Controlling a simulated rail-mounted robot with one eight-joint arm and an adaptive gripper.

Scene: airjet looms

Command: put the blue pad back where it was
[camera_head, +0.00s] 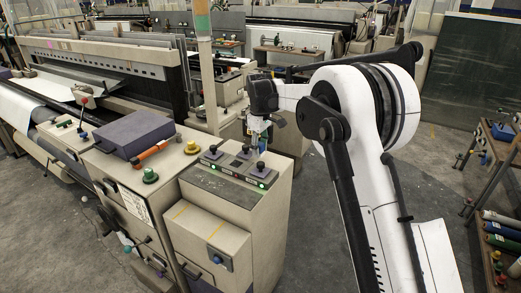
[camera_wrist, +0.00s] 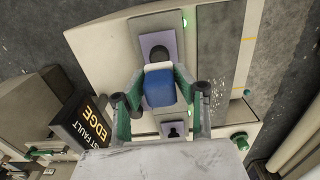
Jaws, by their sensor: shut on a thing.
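The blue pad (camera_wrist: 160,88) is between the two fingers of my gripper (camera_wrist: 159,80) in the wrist view, and my gripper is shut on it. Beyond the pad is a light purple plate (camera_wrist: 178,42) on the cream console top, with a dark round knob (camera_wrist: 159,53) just past the pad. Another purple plate with a dark knob (camera_wrist: 173,132) shows nearer, partly hidden by my gripper. In the head view my gripper (camera_head: 257,140) points down over the back of the console's top panel (camera_head: 238,172). The pad cannot be made out clearly there. Whether it touches the console cannot be told.
Several dark knobs and green lights stand on the console (camera_head: 234,215). Left of it, a purple-grey box (camera_head: 132,133), an orange-handled tool (camera_head: 151,151) and a green button (camera_head: 150,175) sit on the loom. A black sign box (camera_wrist: 82,122) is beside my gripper. A shelf stands at right.

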